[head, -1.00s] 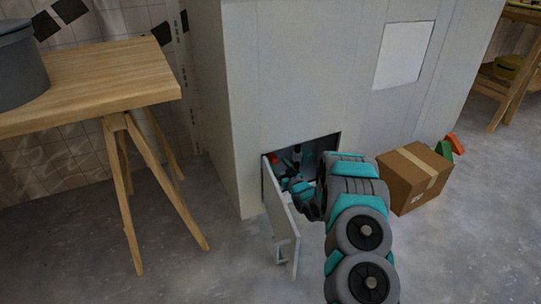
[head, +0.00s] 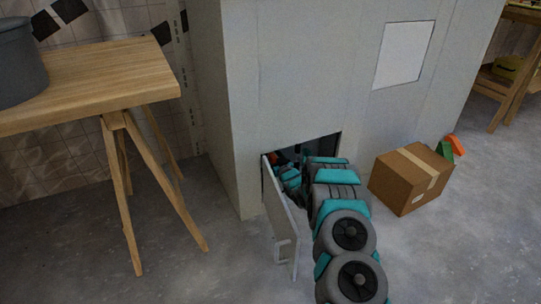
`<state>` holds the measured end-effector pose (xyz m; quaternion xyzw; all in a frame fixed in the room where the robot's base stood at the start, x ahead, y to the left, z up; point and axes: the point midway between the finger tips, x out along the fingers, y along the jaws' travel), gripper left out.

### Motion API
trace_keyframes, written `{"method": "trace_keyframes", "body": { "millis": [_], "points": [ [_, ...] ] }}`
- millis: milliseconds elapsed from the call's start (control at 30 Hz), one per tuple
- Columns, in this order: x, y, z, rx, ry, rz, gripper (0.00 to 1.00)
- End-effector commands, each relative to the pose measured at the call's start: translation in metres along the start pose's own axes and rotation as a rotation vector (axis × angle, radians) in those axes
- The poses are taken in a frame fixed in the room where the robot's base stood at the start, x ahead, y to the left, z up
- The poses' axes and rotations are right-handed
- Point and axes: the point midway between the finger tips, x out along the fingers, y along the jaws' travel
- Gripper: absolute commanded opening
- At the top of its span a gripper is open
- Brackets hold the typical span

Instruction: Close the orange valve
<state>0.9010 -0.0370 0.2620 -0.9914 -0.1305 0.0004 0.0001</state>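A small patch of orange, likely the orange valve (head: 274,159), shows at the left inside the low opening of the grey cabinet (head: 300,90). Most of it is hidden by the opening's edge, the door and my arm. My arm reaches through the opening, and its end is inside the cabinet. My gripper's fingers are hidden there, so I cannot tell whether they touch the valve.
The cabinet's small door (head: 281,220) stands open on the left, close beside my arm. A cardboard box (head: 402,183) sits on the floor to the right. A wooden trestle table (head: 95,85) with a grey pot (head: 18,62) stands at the left.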

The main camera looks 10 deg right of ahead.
Motion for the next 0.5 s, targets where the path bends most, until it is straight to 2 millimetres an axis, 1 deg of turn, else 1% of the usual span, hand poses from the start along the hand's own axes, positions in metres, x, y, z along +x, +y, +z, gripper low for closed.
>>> {"method": "trace_keyframes", "body": {
  "millis": [33,67,500],
  "points": [
    [-0.0001,0.0000,0.0001,0.000,0.000,0.000,0.58],
    [0.0000,0.0000,-0.0001,0.000,0.000,0.000,0.55],
    [-0.0002,-0.0001,0.0001,0.000,0.000,0.000,0.05]
  ]
}}
